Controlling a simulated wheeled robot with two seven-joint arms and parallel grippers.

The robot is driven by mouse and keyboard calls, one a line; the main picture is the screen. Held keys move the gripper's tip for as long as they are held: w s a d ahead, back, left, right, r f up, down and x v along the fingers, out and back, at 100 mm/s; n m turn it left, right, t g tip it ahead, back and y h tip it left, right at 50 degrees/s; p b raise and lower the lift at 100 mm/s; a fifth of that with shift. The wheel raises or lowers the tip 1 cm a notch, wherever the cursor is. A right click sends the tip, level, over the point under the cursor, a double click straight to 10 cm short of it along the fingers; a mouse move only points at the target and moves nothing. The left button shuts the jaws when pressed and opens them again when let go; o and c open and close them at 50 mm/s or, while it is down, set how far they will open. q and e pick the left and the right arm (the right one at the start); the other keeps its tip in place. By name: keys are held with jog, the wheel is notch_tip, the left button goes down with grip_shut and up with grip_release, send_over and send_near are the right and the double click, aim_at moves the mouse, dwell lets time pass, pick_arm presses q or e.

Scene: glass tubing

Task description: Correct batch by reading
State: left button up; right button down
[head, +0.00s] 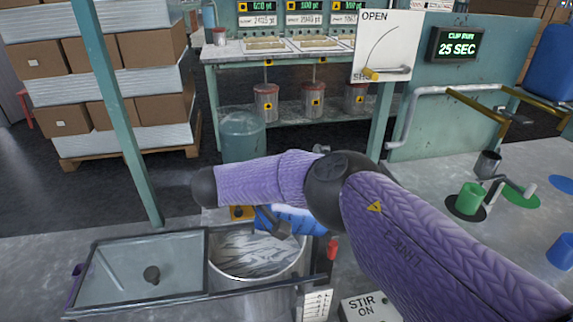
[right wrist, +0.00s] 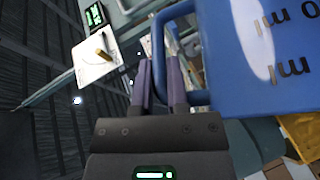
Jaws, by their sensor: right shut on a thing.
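In the right wrist view my right gripper (right wrist: 165,88) is shut on the handle of a blue jug (right wrist: 240,85), which has a white patch and "ml" markings appearing upside down. In the head view the blue jug (head: 298,220) is partly hidden behind my purple right arm, above the far rim of a round metal vat (head: 216,281). The vat holds pale, streaked contents. My right gripper (head: 278,229) shows only in part there. A glass-topped lid or panel (head: 140,262) with a dark knob lies left of the vat. My left gripper is not in view.
A back bench (head: 228,55) carries several lit displays, with buckets (head: 265,103) below. A lever board (head: 385,45) reads "OPEN"; a screen (head: 458,48) reads "25 SEC". A "STIR ON" panel (head: 362,308) is front centre. Green (head: 468,198) and blue (head: 562,250) cups stand right.

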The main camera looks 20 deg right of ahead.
jog(key=d+y+p, duration=0.1)
jog(key=d+r+m+y+p, duration=0.1)
jog(key=y+p, duration=0.1)
jog(key=s+d+y+p, duration=0.1)
jog(key=d+p, duration=0.1)
jog(key=shift+r, duration=0.3)
jog(key=y, duration=0.1)
jog(key=d+f+m+y, duration=0.1)
jog(key=y, duration=0.1)
jog(key=d+f+y+b, duration=0.1)
jog(key=shift+s+t, duration=0.25)
jog(key=shift+t, duration=0.05)
jog(key=f+y, duration=0.1)
jog(key=f+m+y+b, duration=0.1)
jog(key=f+y, duration=0.1)
jog(key=f+t+y+b, duration=0.1)
jog(key=f+y, duration=0.1)
jog(key=shift+w+a, duration=0.1)
jog(key=shift+a, duration=0.2)
notch_tip(320, 180, up, 4)
jog(key=p, duration=0.2)
jog(key=shift+f+p, duration=0.15)
jog(key=shift+p, duration=0.2)
jog(key=shift+r+p, duration=0.45)
jog(key=shift+r, duration=0.05)
